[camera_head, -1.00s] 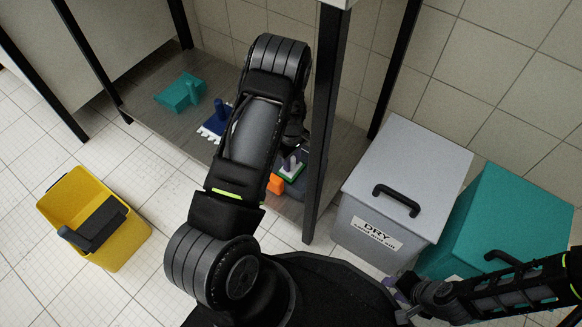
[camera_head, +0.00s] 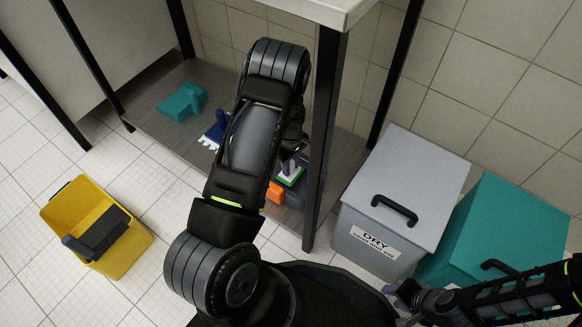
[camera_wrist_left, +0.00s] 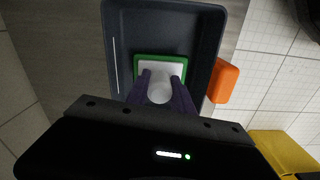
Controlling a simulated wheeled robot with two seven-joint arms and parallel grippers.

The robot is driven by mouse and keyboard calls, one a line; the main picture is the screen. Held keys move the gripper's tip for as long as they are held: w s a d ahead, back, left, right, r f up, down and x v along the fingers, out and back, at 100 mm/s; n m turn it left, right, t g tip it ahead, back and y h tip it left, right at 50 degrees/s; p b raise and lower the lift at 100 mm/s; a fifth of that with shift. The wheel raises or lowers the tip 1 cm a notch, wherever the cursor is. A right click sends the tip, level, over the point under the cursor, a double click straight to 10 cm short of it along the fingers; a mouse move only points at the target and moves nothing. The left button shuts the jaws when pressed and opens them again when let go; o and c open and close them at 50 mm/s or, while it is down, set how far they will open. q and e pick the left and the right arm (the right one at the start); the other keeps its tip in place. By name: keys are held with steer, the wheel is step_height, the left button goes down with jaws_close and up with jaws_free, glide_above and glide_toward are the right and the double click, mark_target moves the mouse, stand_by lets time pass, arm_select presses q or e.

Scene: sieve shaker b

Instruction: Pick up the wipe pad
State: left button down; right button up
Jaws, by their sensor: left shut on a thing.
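The wipe pad (camera_wrist_left: 174,68) is a white pad with a green border and a pale round knob. It also shows in the head view (camera_head: 291,178), partly covered by my left arm. My left gripper (camera_wrist_left: 160,88) has purple fingers shut on the knob from both sides. The pad is over or in a dark tray (camera_wrist_left: 119,40); I cannot tell whether it touches the tray floor. My right gripper (camera_head: 398,291) is at the lower right of the head view, away from the pad; its fingertips are too small to read.
An orange block (camera_wrist_left: 224,81) sits beside the tray. A teal scoop-like piece (camera_head: 181,101) and a blue brush (camera_head: 214,133) lie on the shelf (camera_head: 150,122). A black table leg (camera_head: 323,140) stands right of my left arm. A yellow bucket (camera_head: 128,257), grey DRY bin (camera_head: 405,170) and teal bin (camera_head: 510,230) stand around.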

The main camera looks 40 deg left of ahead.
arm_select(q)
step_height(320, 180, up, 5)
steer(key=shift+p, duration=1)
steer(key=a+p, duration=0.1)
steer(key=a, duration=1.8)
steer(key=shift+s+a+f, duration=0.25)
steer(key=shift+a+f, duration=0.05)
steer(key=shift+f, duration=0.15)
steer(key=shift+w+d, duration=0.1)
